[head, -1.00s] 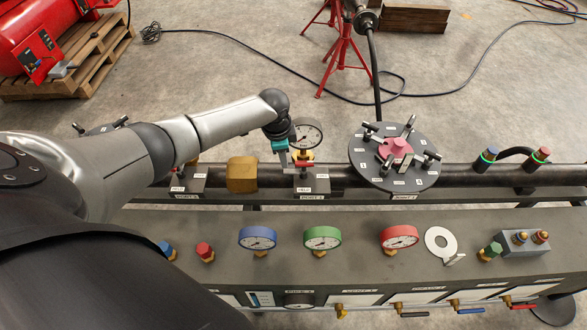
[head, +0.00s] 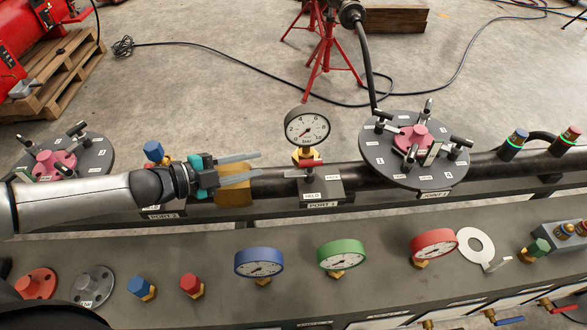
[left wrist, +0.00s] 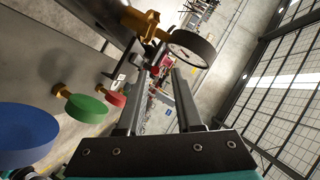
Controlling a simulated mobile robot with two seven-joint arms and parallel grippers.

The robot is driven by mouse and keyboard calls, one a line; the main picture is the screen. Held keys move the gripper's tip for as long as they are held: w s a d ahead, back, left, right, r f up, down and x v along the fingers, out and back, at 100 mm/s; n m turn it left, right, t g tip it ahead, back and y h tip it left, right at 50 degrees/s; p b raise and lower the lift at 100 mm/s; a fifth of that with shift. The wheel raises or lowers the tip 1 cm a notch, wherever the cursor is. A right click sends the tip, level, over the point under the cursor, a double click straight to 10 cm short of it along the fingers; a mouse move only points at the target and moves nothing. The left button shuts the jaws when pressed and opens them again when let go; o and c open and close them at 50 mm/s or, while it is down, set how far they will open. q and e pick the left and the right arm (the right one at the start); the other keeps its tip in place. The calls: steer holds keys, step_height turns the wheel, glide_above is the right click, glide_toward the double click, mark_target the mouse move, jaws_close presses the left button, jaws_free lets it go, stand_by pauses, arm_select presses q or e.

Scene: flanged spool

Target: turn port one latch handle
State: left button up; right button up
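The port one latch handle (head: 312,162) is a small red lever on a dark block marked PORT 1 (head: 322,205). It lies roughly left to right below a white-faced gauge (head: 307,127) on a brass fitting. A HELD label (head: 309,196) is on the block; a second label is too small to read. My left gripper (head: 259,164) is left of the handle, apart from it, its two grey fingers open, empty and pointing right. In the left wrist view, the red handle (left wrist: 154,71) shows ahead between the fingers. My right gripper is not in view.
A brass block (head: 234,190) sits on the dark pipe below my left fingers. A flanged spool joint (head: 375,155) with clamps stands right of port one. Blue (head: 259,262), green (head: 341,255) and red (head: 434,245) gauges stand on the front panel.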

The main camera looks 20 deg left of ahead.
mark_target(301, 165)
arm_select(q)
steer(key=shift+m+g+h, duration=0.3)
steer(key=shift+m+h, duration=0.3)
steer(key=shift+h, duration=0.2)
steer(key=x, duration=0.4)
steer(key=s+d+b+x, duration=0.1)
steer(key=x, duration=0.4)
steer(key=s+d+b+x, duration=0.1)
steer(key=x, duration=0.4)
steer(key=shift+r, duration=0.1)
steer(key=shift+s, duration=0.1)
jaws_close()
